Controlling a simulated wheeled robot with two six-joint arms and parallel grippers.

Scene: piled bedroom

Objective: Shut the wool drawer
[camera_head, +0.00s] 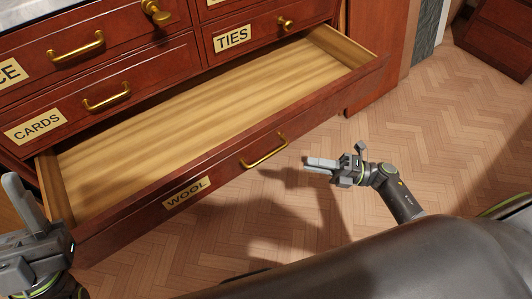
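The wool drawer (320,110) is pulled far out of the red-brown wooden dresser. Its pale wood inside is bare. Its front carries a WOOL label (187,191) and a brass handle (265,152). My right gripper (310,164) is in front of the drawer front, to the right of the handle and apart from it. Its fingers point left and look closed together, with nothing between them. My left gripper (22,200) is at the left edge of the view, near the drawer's left front corner, with its fingers pointing up. Its finger gap does not show clearly.
Above the wool drawer, the CARDS drawer (150,85) and the TIES drawer (270,28) are shut. Wooden herringbone floor (440,135) lies clear in front and to the right. Another red-brown piece of furniture (500,40) stands at the upper right.

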